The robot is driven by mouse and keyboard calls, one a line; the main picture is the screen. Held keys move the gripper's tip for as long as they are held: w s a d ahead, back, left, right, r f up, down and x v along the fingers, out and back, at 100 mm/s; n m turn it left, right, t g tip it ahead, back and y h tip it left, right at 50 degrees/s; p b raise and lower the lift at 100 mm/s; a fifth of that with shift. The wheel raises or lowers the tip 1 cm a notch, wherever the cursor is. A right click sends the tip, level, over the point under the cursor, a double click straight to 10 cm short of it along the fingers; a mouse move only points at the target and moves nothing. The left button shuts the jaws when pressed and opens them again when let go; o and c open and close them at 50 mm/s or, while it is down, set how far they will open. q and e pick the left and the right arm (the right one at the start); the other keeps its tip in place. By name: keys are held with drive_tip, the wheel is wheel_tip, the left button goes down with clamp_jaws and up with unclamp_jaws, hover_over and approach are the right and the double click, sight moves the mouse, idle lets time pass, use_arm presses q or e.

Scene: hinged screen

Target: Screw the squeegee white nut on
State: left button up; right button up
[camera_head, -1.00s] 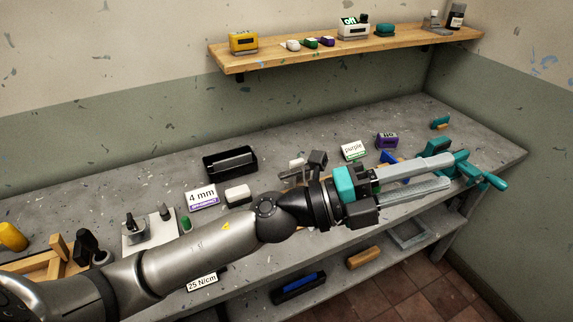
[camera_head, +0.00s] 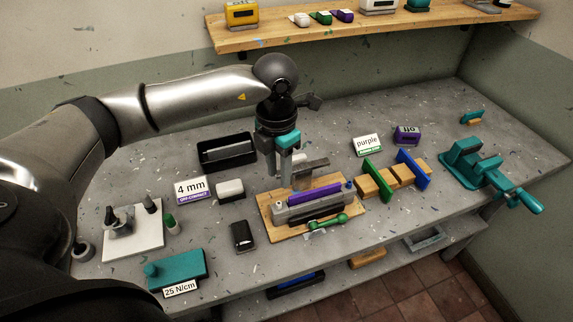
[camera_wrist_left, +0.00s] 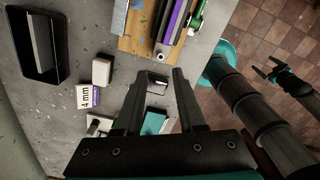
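The squeegee fixture sits on a wooden board (camera_head: 352,209) at the bench's middle, with a purple strip (camera_head: 315,192) in a grey holder (camera_head: 312,209) and a green handle (camera_head: 328,222) in front. It shows at the top of the left wrist view. I cannot pick out the white nut with certainty; a pale piece (camera_head: 299,158) is partly hidden beside my gripper. My left gripper (camera_head: 278,179) points down at the board's back left edge, fingers apart and empty. My right gripper (camera_wrist_left: 268,66) appears small in the left wrist view, over the floor, prongs apart.
Left of the board are a white block (camera_head: 230,189), a "4 mm" card (camera_head: 192,189), a black box (camera_head: 243,235) and a black tray (camera_head: 213,160). Right are wooden blocks with green and blue plates (camera_head: 376,180) and a teal vise (camera_head: 482,172). The bench front has some bare room.

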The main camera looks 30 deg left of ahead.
use_arm(q)
drive_tip(key=b, duration=0.3)
hover_over(279, 203)
wheel_tip(279, 203, down, 4)
drive_tip(key=shift+s+f, duration=0.1)
drive_tip(key=shift+s, duration=0.05)
wheel_tip(279, 203, down, 5)
drive_tip(key=b, duration=0.3)
drive_tip(key=shift+r, duration=0.2)
drive_tip(key=shift+c, duration=1.3)
clamp_jaws()
use_arm(e)
wheel_tip(279, 203, down, 6)
drive_tip(key=s, duration=0.1)
drive_tip(key=shift+s, duration=0.15)
drive_tip(key=shift+f, duration=0.1)
